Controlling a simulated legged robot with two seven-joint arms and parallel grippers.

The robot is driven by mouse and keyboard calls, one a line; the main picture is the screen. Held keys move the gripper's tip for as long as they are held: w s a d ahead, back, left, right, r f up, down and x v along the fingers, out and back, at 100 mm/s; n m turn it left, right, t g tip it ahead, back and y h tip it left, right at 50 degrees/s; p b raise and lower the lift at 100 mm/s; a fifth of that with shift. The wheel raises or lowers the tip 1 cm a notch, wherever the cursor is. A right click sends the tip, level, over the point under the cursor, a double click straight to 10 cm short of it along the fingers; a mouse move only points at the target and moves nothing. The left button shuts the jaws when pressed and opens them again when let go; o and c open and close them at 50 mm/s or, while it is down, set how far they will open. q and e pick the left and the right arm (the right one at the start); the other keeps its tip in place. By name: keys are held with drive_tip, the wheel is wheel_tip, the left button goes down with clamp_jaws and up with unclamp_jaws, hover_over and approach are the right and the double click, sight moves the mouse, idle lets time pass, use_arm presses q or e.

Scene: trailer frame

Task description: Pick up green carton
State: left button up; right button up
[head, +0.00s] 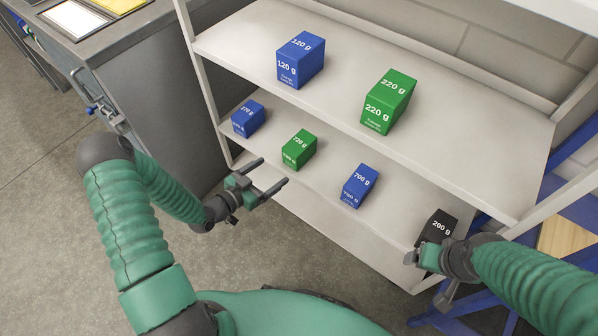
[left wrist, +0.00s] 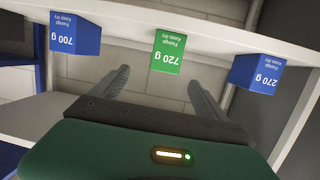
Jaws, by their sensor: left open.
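Two green cartons show in the head view. The 720 g green carton (head: 298,150) stands on the lower shelf between two blue cartons. The larger 220 g green carton (head: 388,103) stands on the upper shelf. My left gripper (head: 273,172) is open and empty, just in front of the lower shelf and short of the 720 g carton. In the left wrist view the 720 g carton (left wrist: 168,52) appears upside down, between and beyond the open fingers (left wrist: 160,85). My right gripper (head: 432,257) is beside a black 200 g carton (head: 437,228); its fingers are too unclear to judge.
Blue cartons stand on the lower shelf left (head: 248,118) and right (head: 359,186) of the 720 g carton. A blue 120 g carton (head: 300,60) is on the upper shelf (head: 240,45), which overhangs the lower one. A grey cabinet (head: 150,75) stands at the left.

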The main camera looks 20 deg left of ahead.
sight(290, 155)
use_arm(q)
drive_tip(key=w+d+t+b, duration=0.1)
drive_tip(key=w, duration=0.2)
drive_tip(key=w+d+f+t+b, duration=0.1)
drive_tip(key=w+b, duration=0.1)
drive_tip(key=w, duration=0.1)
drive_tip(key=w+d+t+b, duration=0.1)
drive_tip(key=w+b, duration=0.1)
drive_tip(key=w, duration=0.2)
drive_tip(key=shift+d+f+n+h, duration=0.1)
drive_tip(key=shift+f+n+h, duration=0.2)
drive_tip(key=shift+n, duration=0.1)
drive_tip(key=b+x, duration=0.1)
drive_tip(key=x, duration=0.1)
drive_tip(key=f+b+x, duration=0.1)
drive_tip(key=b+x, duration=0.1)
drive_tip(key=x, duration=0.1)
drive_tip(key=shift+a+b, duration=0.2)
drive_tip(key=shift+b, duration=0.1)
drive_tip(key=shift+w+r, duration=0.15)
drive_tip(key=shift+w, duration=0.1)
drive_tip(key=shift+r, duration=0.15)
use_arm(e)
drive_tip(key=s+x, duration=0.2)
drive_tip(key=x, duration=0.8)
drive_tip(key=shift+d+f, duration=0.15)
drive_tip(key=shift+f, duration=0.4)
use_arm(q)
clamp_jaws()
